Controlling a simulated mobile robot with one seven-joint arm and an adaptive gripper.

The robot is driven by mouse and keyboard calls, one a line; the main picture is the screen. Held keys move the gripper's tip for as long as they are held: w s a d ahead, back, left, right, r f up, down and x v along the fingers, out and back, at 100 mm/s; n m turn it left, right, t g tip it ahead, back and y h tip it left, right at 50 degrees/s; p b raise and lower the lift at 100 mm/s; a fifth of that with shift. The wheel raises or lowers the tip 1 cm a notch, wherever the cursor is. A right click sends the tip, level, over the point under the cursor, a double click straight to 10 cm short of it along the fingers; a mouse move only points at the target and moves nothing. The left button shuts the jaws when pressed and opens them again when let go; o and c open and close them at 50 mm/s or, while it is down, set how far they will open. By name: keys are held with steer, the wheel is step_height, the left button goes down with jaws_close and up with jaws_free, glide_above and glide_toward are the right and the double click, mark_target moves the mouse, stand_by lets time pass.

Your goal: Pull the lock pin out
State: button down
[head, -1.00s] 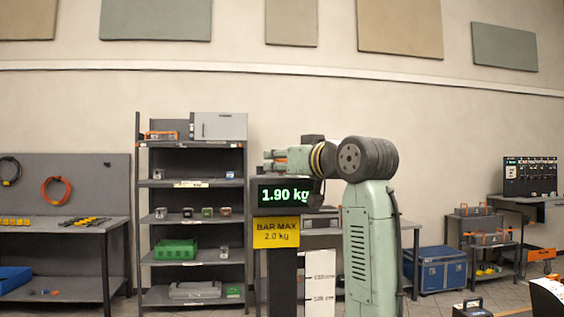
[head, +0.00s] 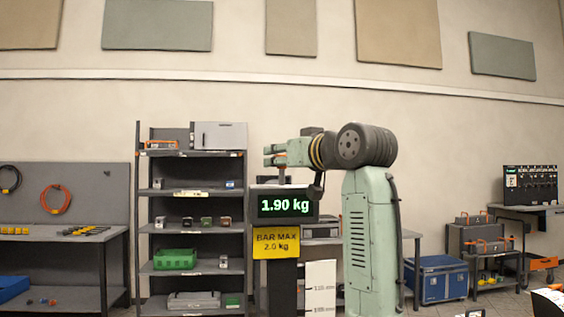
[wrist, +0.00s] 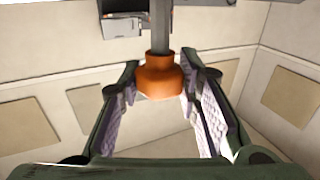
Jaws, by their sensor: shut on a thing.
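The lock pin shows in the wrist view as an orange knob (wrist: 160,78) on a grey shaft (wrist: 160,25) that runs out of the top of the picture. My gripper (wrist: 161,72) has its two ridged pads on either side of the knob, shut on it. In the head view my gripper (head: 270,154) is above the scale post, whose green display (head: 285,205) reads 1.90 kg. A thin upright piece (head: 281,176) shows between gripper and post. I cannot tell how far the shaft sits in its hole.
A yellow "BAR MAX 2.0 kg" sign (head: 262,246) hangs below the display. A grey shelf rack (head: 193,192) and a workbench (head: 62,238) stand to the left. A blue case (head: 440,279) and a small cart (head: 479,256) are to the right.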

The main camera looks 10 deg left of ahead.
steer(key=c, duration=1.6)
jaws_free()
steer(key=shift+r, duration=0.3)
steer(key=shift+c, duration=0.2)
steer(key=o, duration=0.5)
steer(key=shift+f, duration=0.1)
steer(key=shift+c, duration=0.2)
steer(key=v, duration=1.2)
